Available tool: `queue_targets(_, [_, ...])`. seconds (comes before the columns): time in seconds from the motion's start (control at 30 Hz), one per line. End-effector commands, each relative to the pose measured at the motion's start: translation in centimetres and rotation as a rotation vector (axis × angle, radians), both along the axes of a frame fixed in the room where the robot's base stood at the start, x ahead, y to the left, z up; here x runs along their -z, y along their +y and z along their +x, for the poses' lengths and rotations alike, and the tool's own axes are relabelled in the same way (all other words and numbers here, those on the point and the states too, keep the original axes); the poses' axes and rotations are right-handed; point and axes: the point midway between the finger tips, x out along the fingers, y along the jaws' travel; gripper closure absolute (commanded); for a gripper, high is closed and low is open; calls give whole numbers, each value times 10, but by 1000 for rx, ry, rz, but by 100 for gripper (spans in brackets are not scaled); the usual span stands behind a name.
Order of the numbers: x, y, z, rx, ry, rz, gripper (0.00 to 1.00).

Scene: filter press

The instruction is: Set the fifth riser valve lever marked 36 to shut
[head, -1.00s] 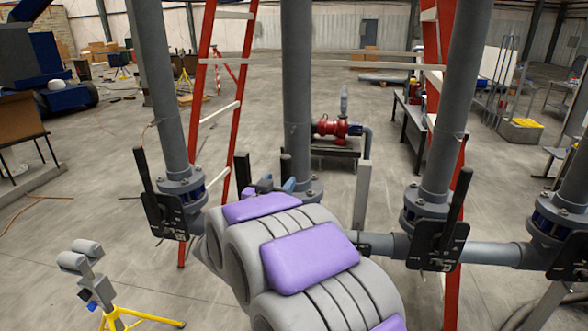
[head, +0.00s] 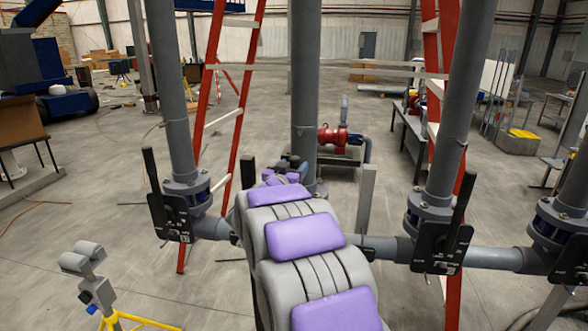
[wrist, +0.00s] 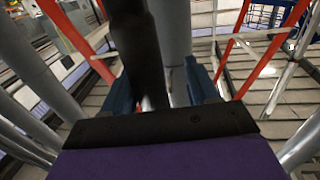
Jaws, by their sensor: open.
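Black valve levers stand at the risers: one at the left (head: 152,172), one at the right (head: 465,196), and one at the middle riser (head: 248,173), mostly hidden behind my arm. Their tag numbers are too small to read, so I cannot tell which is 36. My gripper (head: 287,164) is at the middle riser, small and partly hidden by my arm. In the wrist view my gripper (wrist: 161,88) is open, with blue fingers either side of a dark upright lever (wrist: 138,45). I cannot tell whether they touch it.
A horizontal grey pipe (head: 490,256) joins the risers. Red ladders stand behind at the left (head: 236,130) and right (head: 466,215). A grey post (head: 366,200) rises right of my arm. A yellow-legged stand (head: 110,318) is at the front left. Open floor lies left.

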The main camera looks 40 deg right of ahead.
Motion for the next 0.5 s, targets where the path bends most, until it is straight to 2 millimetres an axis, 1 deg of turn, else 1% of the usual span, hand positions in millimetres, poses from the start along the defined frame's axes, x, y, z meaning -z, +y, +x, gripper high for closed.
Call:
queue_targets(0.03, [1,-4,0,1,0,2,44])
queue_targets(0.27, [4,-15,1,1,0,12,66])
queue_targets(0.5, [4,-9,0,4,1,8,89])
